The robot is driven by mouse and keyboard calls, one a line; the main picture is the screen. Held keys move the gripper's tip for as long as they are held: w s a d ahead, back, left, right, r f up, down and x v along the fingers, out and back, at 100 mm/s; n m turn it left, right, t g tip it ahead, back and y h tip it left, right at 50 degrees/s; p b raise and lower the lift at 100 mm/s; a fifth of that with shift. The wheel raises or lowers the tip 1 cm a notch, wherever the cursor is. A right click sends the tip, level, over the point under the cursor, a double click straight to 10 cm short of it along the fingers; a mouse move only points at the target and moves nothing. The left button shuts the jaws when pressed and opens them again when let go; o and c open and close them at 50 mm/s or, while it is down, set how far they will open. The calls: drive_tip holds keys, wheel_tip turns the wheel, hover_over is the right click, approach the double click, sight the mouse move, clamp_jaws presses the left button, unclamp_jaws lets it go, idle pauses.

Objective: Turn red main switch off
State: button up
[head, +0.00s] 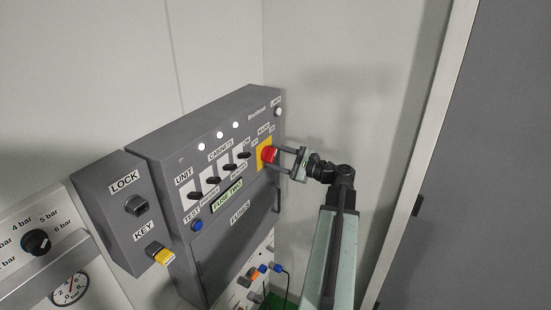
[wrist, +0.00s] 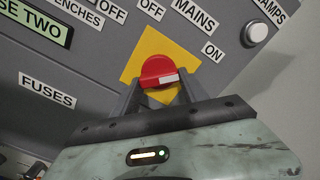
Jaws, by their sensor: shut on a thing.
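The red main switch (head: 269,154) is a red knob on a yellow square plate (head: 261,159) at the right end of the grey panel in the head view. In the wrist view the red knob (wrist: 157,72) shows on its yellow plate (wrist: 186,57), with a white mark on its lower right side pointing toward the ON label (wrist: 212,51). The MAINS label (wrist: 193,15) lies above the plate. My gripper (head: 278,158) reaches the knob from the right and is shut on it.
Several black switches (head: 212,181) line the panel left of the knob, below lit white lamps (head: 219,135). A grey lock box (head: 124,208) stands at the left. The LAMPS button (wrist: 255,34) is right of the plate. Blank wall (head: 345,80) lies right of the panel.

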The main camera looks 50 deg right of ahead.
drive_tip(key=shift+r+n+p, duration=0.2)
drive_tip(key=shift+n, duration=4.3)
drive_tip(key=shift+r+n+p, duration=0.15)
drive_tip(key=shift+n+p, duration=0.05)
drive_tip(key=shift+n, duration=4.3)
drive_tip(key=o, duration=1.4)
drive_tip(key=shift+r, duration=0.1)
drive_tip(key=v, duration=0.8)
drive_tip(key=shift+a, duration=0.1)
